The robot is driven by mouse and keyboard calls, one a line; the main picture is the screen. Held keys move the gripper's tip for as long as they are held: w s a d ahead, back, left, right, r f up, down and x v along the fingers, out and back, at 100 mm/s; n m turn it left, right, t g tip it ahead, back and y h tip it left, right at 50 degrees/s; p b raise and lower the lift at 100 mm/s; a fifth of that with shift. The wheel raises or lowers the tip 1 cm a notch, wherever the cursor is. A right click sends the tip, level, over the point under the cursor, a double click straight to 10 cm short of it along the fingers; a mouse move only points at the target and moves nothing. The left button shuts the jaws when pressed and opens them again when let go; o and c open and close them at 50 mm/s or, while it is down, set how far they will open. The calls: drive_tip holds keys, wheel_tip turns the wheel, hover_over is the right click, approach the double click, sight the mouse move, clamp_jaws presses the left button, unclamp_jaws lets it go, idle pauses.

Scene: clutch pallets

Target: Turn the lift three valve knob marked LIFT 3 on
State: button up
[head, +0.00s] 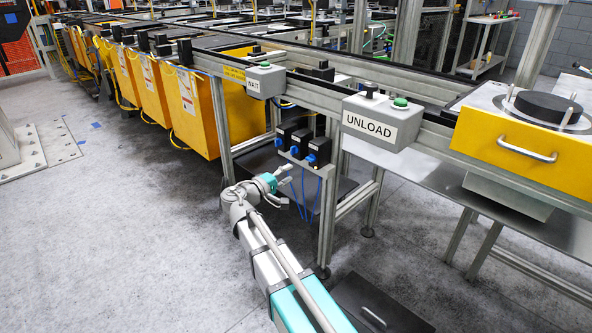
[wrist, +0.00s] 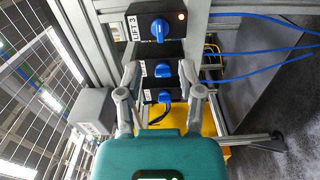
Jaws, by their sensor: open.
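The LIFT 3 valve knob (wrist: 159,30) is blue, on a black box at the top of the wrist view. Its LIFT 3 label (wrist: 133,27) is to its left and a small orange light (wrist: 181,16) glows beside it. In the head view this knob appears to be the rightmost blue one (head: 312,159). My gripper (wrist: 160,72) is open and empty. In the wrist view its fingertips are on either side of the middle knob (wrist: 162,70), below LIFT 3; contact cannot be told. In the head view my gripper (head: 285,176) is just below the valve boxes.
A third blue knob (wrist: 165,97) is below the middle one in the wrist view. Blue hoses (wrist: 265,32) run off to the right. The UNLOAD box (head: 382,122) and WAIT box (head: 266,80) sit on the rail above. A metal post (head: 328,215) stands close right of my gripper.

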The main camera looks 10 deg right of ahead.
drive_tip(key=shift+v, duration=1.2)
drive_tip(key=shift+s, duration=0.1)
drive_tip(key=s+d+f+m+g+y+p, duration=0.3)
drive_tip(key=s+d+f+m+g+y, duration=0.2)
drive_tip(key=s+d+f+g+y, duration=0.55)
drive_tip(key=s+f+m+y, duration=0.2)
drive_tip(key=s+f+y, duration=0.2)
drive_tip(key=s, duration=0.6)
wheel_tip(320, 180, up, 38)
drive_tip(key=p, duration=3.9)
drive_tip(key=shift+a, duration=0.45)
drive_tip(key=shift+f, duration=0.15)
